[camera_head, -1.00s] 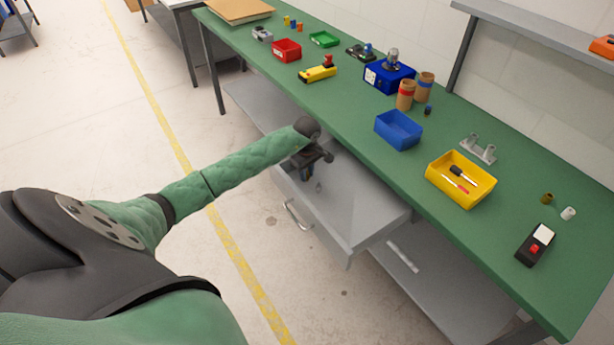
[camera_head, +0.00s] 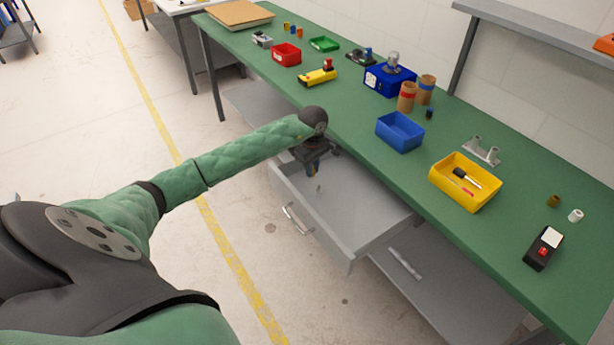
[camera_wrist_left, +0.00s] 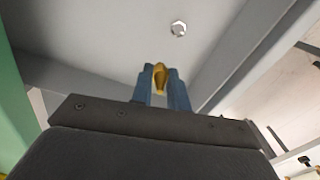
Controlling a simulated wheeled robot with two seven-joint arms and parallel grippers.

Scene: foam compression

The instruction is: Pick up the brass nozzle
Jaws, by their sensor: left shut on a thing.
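The brass nozzle (camera_wrist_left: 159,78) is a small golden piece between the blue fingers of my left gripper (camera_wrist_left: 161,88) in the left wrist view. The fingers are shut on it. In the head view my left gripper (camera_head: 313,170) points down over the open grey drawer (camera_head: 350,222) under the bench. The nozzle cannot be made out there. My right gripper is in neither view.
The green bench top (camera_head: 345,112) overhangs the drawer's back. On it stand a blue bin (camera_head: 400,132), a yellow bin (camera_head: 439,178) and other small parts. The drawer's right part is empty.

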